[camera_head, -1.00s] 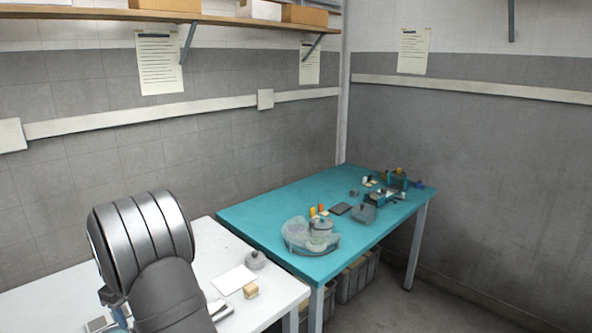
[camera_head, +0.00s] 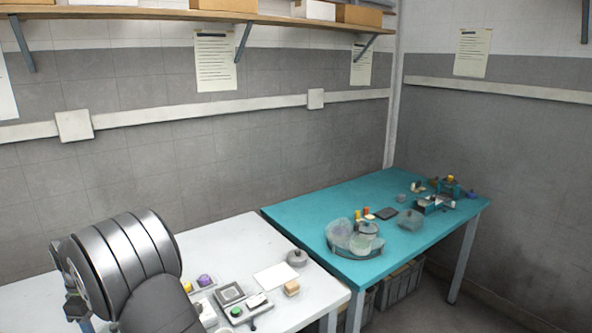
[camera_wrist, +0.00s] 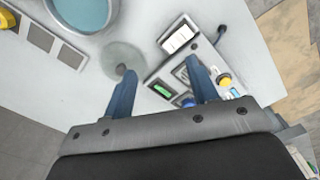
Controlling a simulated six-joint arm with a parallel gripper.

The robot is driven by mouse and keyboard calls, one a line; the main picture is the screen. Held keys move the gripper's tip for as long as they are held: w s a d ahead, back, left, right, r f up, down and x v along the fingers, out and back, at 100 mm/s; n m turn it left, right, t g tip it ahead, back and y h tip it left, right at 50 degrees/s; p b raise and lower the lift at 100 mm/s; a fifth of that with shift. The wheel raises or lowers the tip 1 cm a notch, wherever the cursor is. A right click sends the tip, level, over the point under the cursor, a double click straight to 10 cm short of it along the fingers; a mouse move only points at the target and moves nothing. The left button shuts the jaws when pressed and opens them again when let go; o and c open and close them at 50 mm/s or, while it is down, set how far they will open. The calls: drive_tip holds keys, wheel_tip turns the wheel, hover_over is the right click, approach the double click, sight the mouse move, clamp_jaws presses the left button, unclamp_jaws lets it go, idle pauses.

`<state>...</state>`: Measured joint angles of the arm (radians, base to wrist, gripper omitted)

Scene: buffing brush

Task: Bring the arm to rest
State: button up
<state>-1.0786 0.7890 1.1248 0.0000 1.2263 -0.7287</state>
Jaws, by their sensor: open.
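My gripper (camera_wrist: 160,68) shows in the wrist view with its two blue fingers spread apart and nothing between them. It is above a white surface carrying small devices. A box with a green display (camera_wrist: 162,91) lies just beyond the fingers, and a clear round disc (camera_wrist: 122,60) is near the left fingertip. In the head view my arm's dark, ribbed links fill the lower left, and the gripper itself is out of sight there.
The white table (camera_head: 215,255) holds a purple-topped item (camera_head: 205,281), a grey device (camera_head: 231,293), a white sheet (camera_head: 276,277) and a grey lidded pot (camera_head: 297,257). The teal table (camera_head: 300,215) bears clear containers (camera_head: 355,240) and small parts. A teal bowl (camera_wrist: 85,12) shows in the wrist view.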

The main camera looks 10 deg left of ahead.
drive_tip(key=s+a+f, duration=0.2)
drive_tip(key=a, duration=0.1)
drive_tip(key=s+a+f, duration=0.2)
drive_tip(key=a, duration=0.1)
drive_tip(key=s+a+f, duration=0.2)
drive_tip(key=a+f, duration=0.1)
drive_tip(key=shift+s+f, duration=0.1)
drive_tip(key=shift+s, duration=0.3)
drive_tip(key=o, duration=0.9)
drive_tip(key=shift+o, duration=0.7)
drive_tip(key=shift+d, duration=0.1)
drive_tip(key=w+d+r+n, duration=0.3)
drive_tip(key=w+d+r, duration=0.3)
drive_tip(key=w+d, duration=0.3)
drive_tip(key=w+d+r+n, duration=0.3)
drive_tip(key=w+d+r, duration=0.35)
drive_tip(key=w, duration=0.35)
wheel_tip(320, 180, down, 10)
drive_tip(key=shift+f, duration=0.1)
